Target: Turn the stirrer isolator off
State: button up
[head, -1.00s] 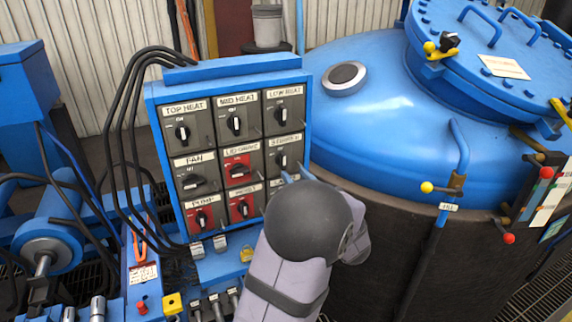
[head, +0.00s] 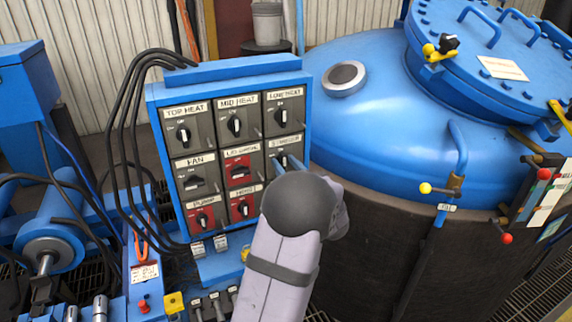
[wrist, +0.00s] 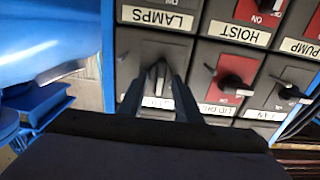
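The stirrer isolator (head: 291,145) is a grey switch plate in the middle row, right column of the panel. Its dark knob (wrist: 157,80) shows in the wrist view, where the picture is upside down, and points roughly up and down. My gripper (wrist: 159,85) is open, with one blue finger on each side of the knob; I cannot tell whether either finger touches it. The wrist view partly hides the stirrer label behind the fingers.
The blue furnace vessel (head: 385,130) stands close on the right. Black cables (head: 120,120) hang at left.

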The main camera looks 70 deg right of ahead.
grip_shut()
jog(key=shift+f+n+b, duration=0.15)
jog(key=shift+n+b, duration=0.25)
jog(key=shift+b, duration=0.15)
jog(key=shift+w+a+f+n+b, duration=0.1)
jog(key=shift+f+n+b, duration=0.05)
jog(key=shift+n+b, duration=4.3)
jog(key=shift+w+a+f+n+b, duration=0.1)
jog(key=shift+n+b, duration=4.05)
jog(key=shift+b, duration=0.6)
grip_release()
